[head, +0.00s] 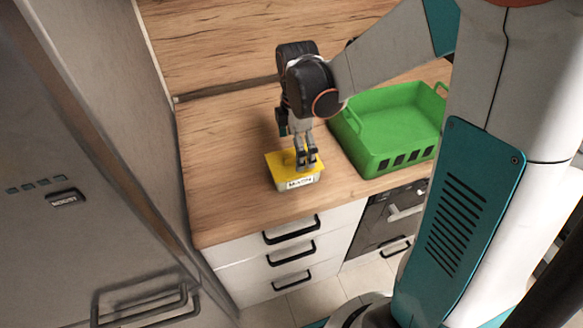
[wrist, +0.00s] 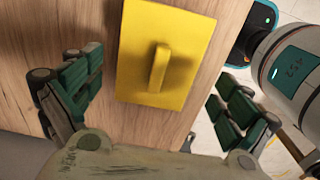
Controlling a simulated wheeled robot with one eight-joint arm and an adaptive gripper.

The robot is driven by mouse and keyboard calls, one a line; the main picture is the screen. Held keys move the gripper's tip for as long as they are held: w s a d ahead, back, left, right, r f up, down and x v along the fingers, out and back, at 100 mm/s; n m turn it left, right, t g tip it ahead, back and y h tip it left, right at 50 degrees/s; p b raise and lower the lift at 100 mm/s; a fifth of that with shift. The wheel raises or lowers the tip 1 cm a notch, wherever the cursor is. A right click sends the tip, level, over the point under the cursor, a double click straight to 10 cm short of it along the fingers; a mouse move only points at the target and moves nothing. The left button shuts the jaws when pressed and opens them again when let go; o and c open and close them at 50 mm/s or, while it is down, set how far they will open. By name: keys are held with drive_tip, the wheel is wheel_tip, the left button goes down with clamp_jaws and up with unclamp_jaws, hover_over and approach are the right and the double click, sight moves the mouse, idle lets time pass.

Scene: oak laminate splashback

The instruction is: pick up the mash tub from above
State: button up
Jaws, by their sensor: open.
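The mash tub (head: 282,166) is a small pale box with a yellow lid and a white label on its front. It stands upright on the wooden worktop near the front edge. In the wrist view its yellow lid (wrist: 136,72) shows from above, with a raised yellow handle (wrist: 160,68) across the middle. My gripper (head: 306,160) is over the tub, pointing down, and hides part of the lid in the head view. In the wrist view my open gripper (wrist: 156,88) has one finger on each side of the lid, and nothing is between them but the view of the tub.
A green crate (head: 372,157) with handles stands on the worktop just right of the tub. The worktop (head: 220,190) is clear to the left. A wooden splashback (head: 220,45) is behind, a tall grey cabinet (head: 80,130) at left, and white drawers (head: 245,270) below.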

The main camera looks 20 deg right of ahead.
sight(294, 161)
drive_tip(key=f+b, duration=0.1)
drive_tip(key=f, duration=0.1)
drive_tip(key=f+b, duration=0.1)
drive_tip(key=f, duration=0.2)
drive_tip(key=f+b, duration=0.1)
drive_tip(key=f, duration=0.2)
drive_tip(key=shift+w+a+f, duration=0.1)
drive_tip(key=shift+a+f, duration=0.1)
drive_tip(key=shift+a, duration=0.05)
drive_tip(key=shift+r, duration=0.1)
drive_tip(key=shift+c, duration=0.3)
drive_tip(key=c, duration=1.1)
drive_tip(key=shift+c, duration=0.2)
